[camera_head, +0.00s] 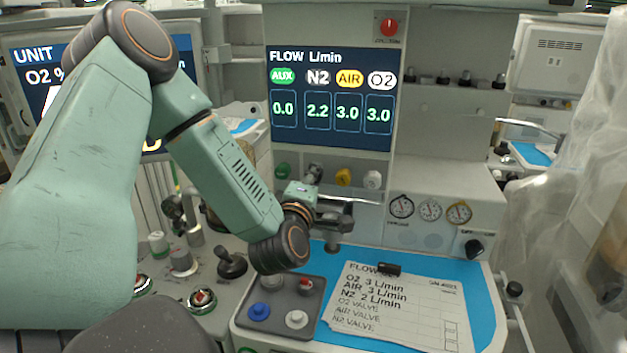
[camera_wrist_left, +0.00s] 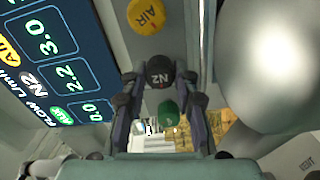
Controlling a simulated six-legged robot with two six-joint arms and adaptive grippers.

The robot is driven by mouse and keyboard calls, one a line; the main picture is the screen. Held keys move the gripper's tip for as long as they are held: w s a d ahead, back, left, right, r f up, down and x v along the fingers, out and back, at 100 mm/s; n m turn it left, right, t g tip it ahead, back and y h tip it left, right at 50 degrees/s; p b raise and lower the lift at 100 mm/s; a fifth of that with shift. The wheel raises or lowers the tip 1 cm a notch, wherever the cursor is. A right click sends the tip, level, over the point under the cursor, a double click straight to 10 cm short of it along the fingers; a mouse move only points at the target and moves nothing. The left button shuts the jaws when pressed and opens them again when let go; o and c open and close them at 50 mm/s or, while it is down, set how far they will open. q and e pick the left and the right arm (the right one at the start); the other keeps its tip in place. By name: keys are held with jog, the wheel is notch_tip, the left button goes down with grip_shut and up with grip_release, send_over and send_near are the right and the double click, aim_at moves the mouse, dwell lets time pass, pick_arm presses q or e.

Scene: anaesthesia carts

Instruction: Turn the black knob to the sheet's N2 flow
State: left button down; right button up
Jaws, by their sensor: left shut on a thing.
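The black knob (camera_wrist_left: 159,72), marked N2, sits between the two fingertips of my left gripper (camera_wrist_left: 159,82), which is shut on it. In the head view the gripper (camera_head: 312,180) reaches the knob row under the flow display (camera_head: 330,99) and largely hides the black knob. The display reads AUX 0.0, N2 2.2, AIR 3.0 and O2 3.0. The sheet (camera_head: 405,308) on the blue mat lists O2 3, AIR 3 and N2 2 L/min. My right gripper is in neither view.
The green knob (camera_head: 282,170) and yellow AIR knob (camera_head: 343,177) flank the gripped knob closely; a white knob (camera_head: 373,179) is farther right. A grey tray (camera_head: 240,318) with several caps and the blue mat (camera_head: 483,290) lie below. Gauges (camera_head: 430,210) are at right.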

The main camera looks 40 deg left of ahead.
pick_arm(q)
jog(key=shift+s+f, duration=0.1)
jog(key=c, duration=1.3)
grip_release()
jog(key=shift+s, duration=0.1)
jog(key=v, duration=0.6)
jog(key=shift+s, duration=0.3)
jog(key=shift+s+d, duration=0.35)
jog(key=shift+s, duration=0.1)
